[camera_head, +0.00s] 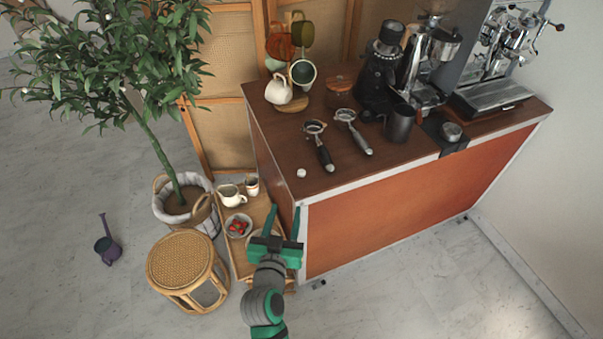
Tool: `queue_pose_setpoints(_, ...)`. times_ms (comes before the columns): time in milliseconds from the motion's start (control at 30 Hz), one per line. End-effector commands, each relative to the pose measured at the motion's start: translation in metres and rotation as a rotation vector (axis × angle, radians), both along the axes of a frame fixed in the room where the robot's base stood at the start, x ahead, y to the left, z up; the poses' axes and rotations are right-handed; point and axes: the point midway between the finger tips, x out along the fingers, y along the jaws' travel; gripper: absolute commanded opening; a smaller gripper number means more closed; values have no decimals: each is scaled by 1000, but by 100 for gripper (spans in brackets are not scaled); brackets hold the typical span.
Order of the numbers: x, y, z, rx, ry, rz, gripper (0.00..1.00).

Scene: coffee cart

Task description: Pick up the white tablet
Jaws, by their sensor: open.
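A small round white object, which looks like the white tablet (301,173), lies on the brown top of the coffee cart (345,170) near its left front corner. My gripper (284,208) is open, its two green fingers apart and pointing away from me. Nothing shows between the fingers. In the picture it is below and slightly left of the tablet, beside the cart's front left corner, and not touching the tablet. Its exact height against the cart top is hard to tell.
Two portafilters (320,146) (355,132) lie behind the tablet. A mug tree (290,100), grinder (378,75), dark cup (399,124) and espresso machine (490,95) stand farther back. Left are a low wooden shelf (240,260), a rattan stool (182,258) and a potted tree (185,205).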

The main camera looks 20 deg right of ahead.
Motion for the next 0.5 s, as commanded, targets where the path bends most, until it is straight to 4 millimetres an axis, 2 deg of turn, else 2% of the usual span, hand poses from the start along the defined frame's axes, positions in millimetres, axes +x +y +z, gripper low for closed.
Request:
queue_pose_setpoints(100, 11, -11, 14, 4, -19, -42, 43)
queue_pose_setpoints(200, 17, -17, 18, 5, -23, -60, 43)
queue_pose_setpoints(500, 51, -41, 14, 5, -25, -65, 43)
